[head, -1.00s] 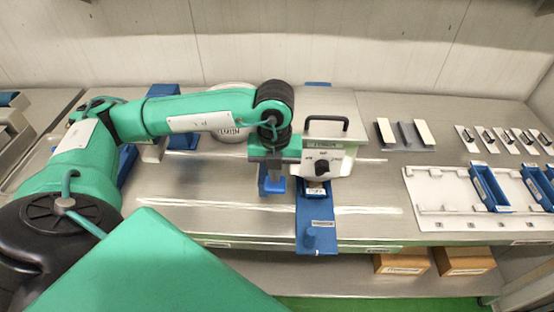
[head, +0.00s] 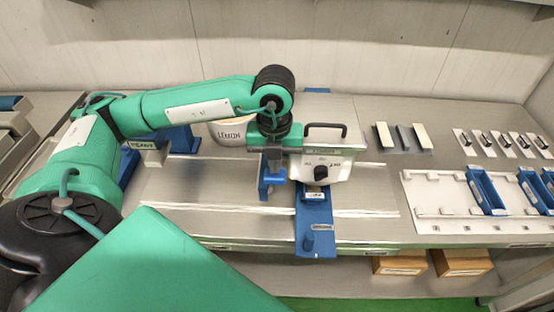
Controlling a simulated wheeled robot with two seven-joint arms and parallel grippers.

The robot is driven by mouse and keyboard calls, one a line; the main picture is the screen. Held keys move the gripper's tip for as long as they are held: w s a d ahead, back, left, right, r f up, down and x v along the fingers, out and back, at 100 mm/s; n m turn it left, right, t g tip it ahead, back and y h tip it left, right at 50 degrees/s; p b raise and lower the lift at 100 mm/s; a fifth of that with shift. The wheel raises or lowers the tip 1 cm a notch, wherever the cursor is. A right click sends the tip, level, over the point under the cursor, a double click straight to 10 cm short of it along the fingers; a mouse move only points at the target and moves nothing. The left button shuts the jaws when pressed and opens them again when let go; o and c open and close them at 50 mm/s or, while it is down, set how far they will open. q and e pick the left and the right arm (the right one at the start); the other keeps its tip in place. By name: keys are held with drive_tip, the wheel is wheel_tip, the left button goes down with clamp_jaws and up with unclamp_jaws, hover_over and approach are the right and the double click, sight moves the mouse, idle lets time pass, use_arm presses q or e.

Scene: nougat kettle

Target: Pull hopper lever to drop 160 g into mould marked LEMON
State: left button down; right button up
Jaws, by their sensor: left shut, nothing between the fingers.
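A white box-shaped unit (head: 336,172) with a black handle on top and a black knob (head: 320,173) on its front stands at the middle of the bench, on a long blue base (head: 318,215). My left gripper (head: 272,186) is shut and empty beside the unit's left side, fingers pointing down. A blue part (head: 264,192) shows at its fingers; I cannot tell if they touch it or if it is the lever. A pale round container (head: 232,133) labelled LEMON stands behind my left arm, partly hidden. My right gripper is not in view.
A white board (head: 440,205) with blue trays (head: 487,192) lies at the right; tray labels are too small to read. Pale and grey blocks (head: 404,138) and several small tags lie behind it. Brown boxes (head: 460,262) sit below. Bare steel lies left of the blue base.

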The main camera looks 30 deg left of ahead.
use_arm(q)
drive_tip(key=shift+r+p, duration=1)
drive_tip(key=shift+r, duration=1.35)
drive_tip(key=shift+f, duration=0.1)
